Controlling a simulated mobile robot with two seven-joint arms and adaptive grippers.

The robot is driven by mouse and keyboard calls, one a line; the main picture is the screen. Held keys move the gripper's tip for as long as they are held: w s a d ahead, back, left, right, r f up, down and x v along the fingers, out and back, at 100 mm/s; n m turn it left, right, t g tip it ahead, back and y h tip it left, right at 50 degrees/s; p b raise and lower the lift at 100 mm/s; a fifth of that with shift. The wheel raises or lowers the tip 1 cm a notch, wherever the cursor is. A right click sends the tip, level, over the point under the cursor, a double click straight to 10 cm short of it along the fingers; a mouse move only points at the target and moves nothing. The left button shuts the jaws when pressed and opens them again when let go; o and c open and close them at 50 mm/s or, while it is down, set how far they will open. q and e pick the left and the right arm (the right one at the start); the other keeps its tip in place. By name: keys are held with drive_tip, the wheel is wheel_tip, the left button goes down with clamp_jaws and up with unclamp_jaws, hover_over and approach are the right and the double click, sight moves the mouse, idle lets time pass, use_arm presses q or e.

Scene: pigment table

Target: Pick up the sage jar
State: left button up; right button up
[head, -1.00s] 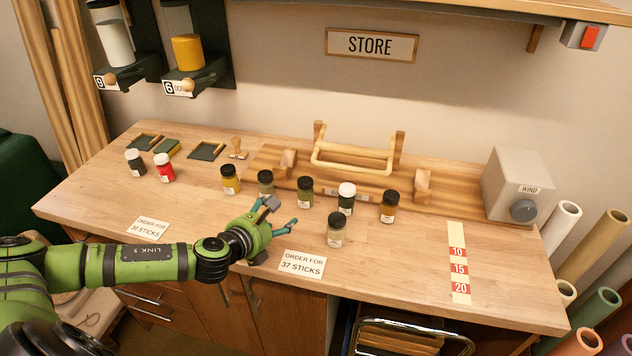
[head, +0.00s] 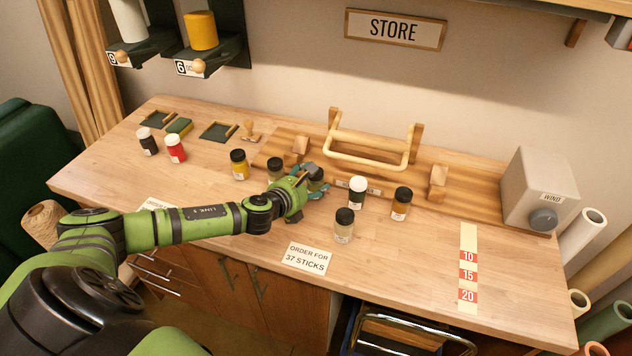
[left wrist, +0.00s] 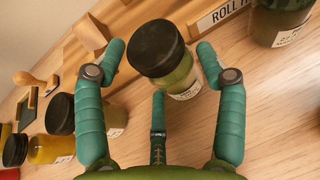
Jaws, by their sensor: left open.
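A muted green jar with a black lid (head: 316,175), which matches sage in colour, stands on the bench by the wooden rack; its label is not readable. My left gripper (head: 308,189) is at this jar and partly hides it. In the left wrist view the green jar (left wrist: 181,77) stands between the spread teal fingers of the open gripper (left wrist: 158,90), with gaps visible on both sides. A paler grey-green jar with a black lid (head: 343,228) stands nearer the front edge. My right gripper is not in view.
An olive jar (head: 276,171) and a yellow jar (head: 239,168) stand left of the gripper. A dark white-lidded jar (head: 356,196) and an amber jar (head: 400,206) stand to the right. An order card (head: 306,258) lies in front.

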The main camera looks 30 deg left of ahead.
use_arm(q)
drive_tip(key=shift+w, duration=0.15)
drive_tip(key=c, duration=0.9)
drive_tip(key=shift+r, duration=0.15)
